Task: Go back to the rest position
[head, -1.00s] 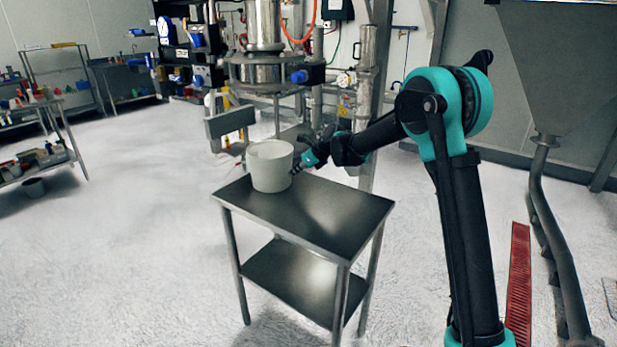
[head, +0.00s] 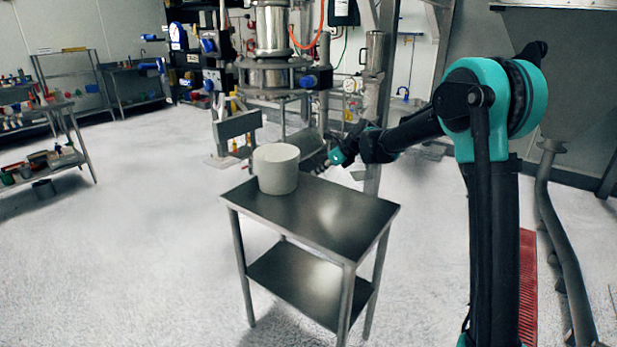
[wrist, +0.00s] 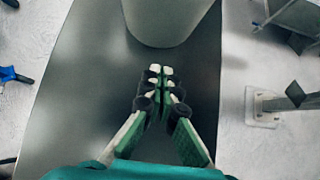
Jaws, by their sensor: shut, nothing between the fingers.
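My gripper (wrist: 161,75) is shut and empty in the wrist view, its fingertips together above the table top and just short of the white bucket (wrist: 168,20). In the head view my gripper (head: 328,164) is small and dark, to the right of the white bucket (head: 276,170), with a gap between them. The bucket stands upright on the left rear part of the steel table (head: 345,222). What is inside it cannot be seen.
The sifter (head: 268,75) stands behind the table, with pipes and a frame around it. Shelves (head: 70,140) with bottles are at the far left. A large hopper (head: 560,70) is at the right. The floor left of the table is clear.

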